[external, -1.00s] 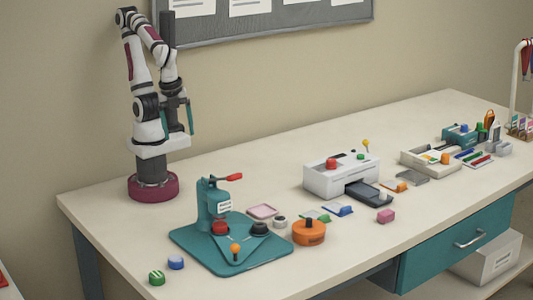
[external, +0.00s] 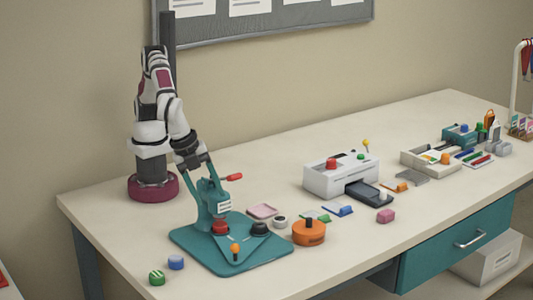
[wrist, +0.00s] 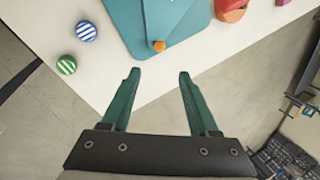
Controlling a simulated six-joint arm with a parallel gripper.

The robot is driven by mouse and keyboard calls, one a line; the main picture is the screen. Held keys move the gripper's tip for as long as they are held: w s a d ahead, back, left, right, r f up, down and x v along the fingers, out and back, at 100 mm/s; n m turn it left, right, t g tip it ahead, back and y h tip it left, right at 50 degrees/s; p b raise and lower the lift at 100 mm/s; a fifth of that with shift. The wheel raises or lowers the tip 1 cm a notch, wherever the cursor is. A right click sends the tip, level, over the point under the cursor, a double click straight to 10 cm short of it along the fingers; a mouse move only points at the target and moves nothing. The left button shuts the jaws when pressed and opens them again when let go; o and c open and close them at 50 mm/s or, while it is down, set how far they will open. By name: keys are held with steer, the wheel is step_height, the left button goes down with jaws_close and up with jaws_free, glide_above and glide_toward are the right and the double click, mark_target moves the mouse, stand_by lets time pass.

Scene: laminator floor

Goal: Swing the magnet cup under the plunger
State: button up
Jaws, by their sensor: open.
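The teal press (external: 185,238) stands near the table's front edge, with a white-labelled plunger head (external: 224,208). A red cup (external: 220,227) sits below the head and a black cup (external: 259,228) sits to its right. I cannot tell which is the magnet cup. An orange knob (external: 235,249) is at the front of the swing plate; in the wrist view the knob (wrist: 159,46) is beyond my fingertips and the cups are out of frame. My gripper (wrist: 158,74) is open and empty, apart from the knob. In the external view it overlaps the press top.
A red-tipped handle (external: 233,177) sticks out from the press top. Green (external: 157,278) and blue (external: 176,262) striped buttons lie to the front left. An orange round pot (external: 308,232) stands right of the base. A white machine (external: 338,175) stands further back.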

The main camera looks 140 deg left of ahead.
steer(key=x, duration=1.5)
steer(key=shift+f, duration=0.35)
jaws_close()
stand_by(0.4)
